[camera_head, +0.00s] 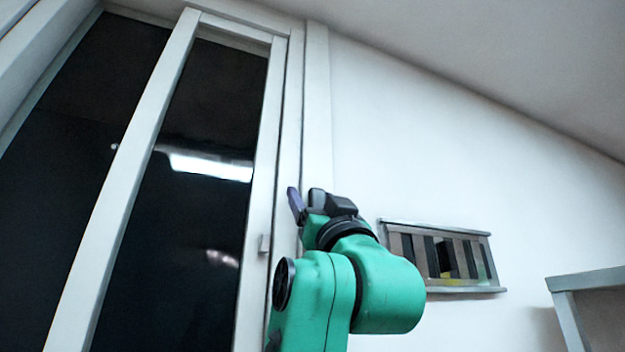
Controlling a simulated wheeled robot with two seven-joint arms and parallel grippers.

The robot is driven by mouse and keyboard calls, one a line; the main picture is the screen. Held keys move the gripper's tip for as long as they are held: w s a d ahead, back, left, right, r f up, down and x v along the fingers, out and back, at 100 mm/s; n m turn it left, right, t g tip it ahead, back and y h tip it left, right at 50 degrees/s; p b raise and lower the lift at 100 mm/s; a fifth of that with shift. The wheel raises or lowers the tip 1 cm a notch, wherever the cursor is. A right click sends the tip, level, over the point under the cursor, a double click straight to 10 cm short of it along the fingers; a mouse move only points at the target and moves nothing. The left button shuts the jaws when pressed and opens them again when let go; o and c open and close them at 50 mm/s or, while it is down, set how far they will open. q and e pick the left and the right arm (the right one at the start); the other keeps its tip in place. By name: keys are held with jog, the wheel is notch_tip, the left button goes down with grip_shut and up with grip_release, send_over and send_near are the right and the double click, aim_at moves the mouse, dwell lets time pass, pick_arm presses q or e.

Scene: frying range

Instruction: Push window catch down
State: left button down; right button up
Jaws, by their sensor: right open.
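The window (190,180) has white frames around dark panes and fills the left of the view. My right gripper (305,199), on a green arm, is to the right of and above the catch in the picture. Its fingers are apart and hold nothing visible. I see no contact between the gripper and the catch. My left gripper is not in view.
A wall rack (440,291) with dark and light upright strips hangs on the white wall right of my arm. A grey shelf or cabinet edge (585,280) stands at the lower right. The wall above the rack is clear.

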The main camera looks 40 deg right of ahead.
jog(key=shift+s+d+r, duration=0.2)
jog(key=shift+d, duration=0.05)
jog(key=shift+s+d, duration=0.3)
jog(key=shift+s, duration=0.4)
jog(key=c, duration=0.4)
jog(key=shift+w+a, duration=0.1)
jog(key=shift+a, duration=0.15)
jog(key=c, duration=0.5)
jog(key=shift+w+a, duration=0.1)
grip_shut()
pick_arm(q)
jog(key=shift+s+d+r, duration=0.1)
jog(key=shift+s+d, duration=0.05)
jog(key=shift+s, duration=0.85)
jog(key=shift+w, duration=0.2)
